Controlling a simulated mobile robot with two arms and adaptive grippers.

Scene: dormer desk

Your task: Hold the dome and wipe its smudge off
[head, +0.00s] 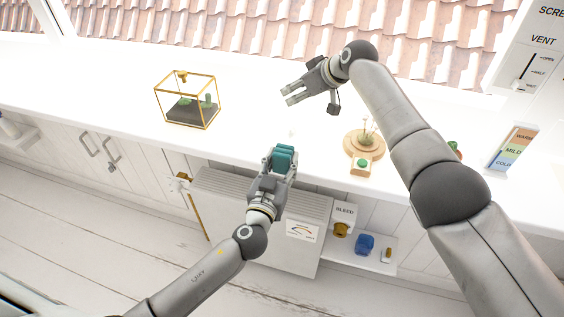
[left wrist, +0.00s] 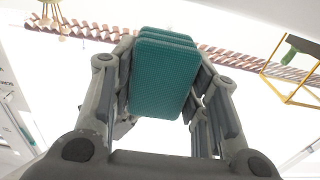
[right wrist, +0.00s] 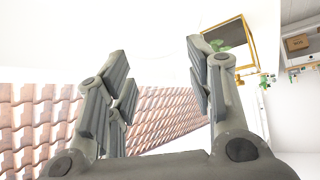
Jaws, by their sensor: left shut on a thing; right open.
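My left gripper (head: 276,172) is shut on a folded teal cloth (head: 284,157) in front of the counter's edge. The cloth also fills the middle of the left wrist view (left wrist: 165,72), between both fingers. My right gripper (head: 288,93) is open and empty above the white counter, to the right of the gold-framed glass case. A round wooden base (head: 356,143) with a small plant (head: 367,136) stands on the counter, right of both grippers. I cannot make out a clear glass dome or its smudge; any glass is lost in the bright white.
The gold-framed case (head: 188,108) with plants stands at the left of the counter (head: 90,85). A small wooden block with a green top (head: 361,163) lies by the base. A radiator (head: 225,200) and a low shelf (head: 345,252) are below. The counter's middle looks mostly clear.

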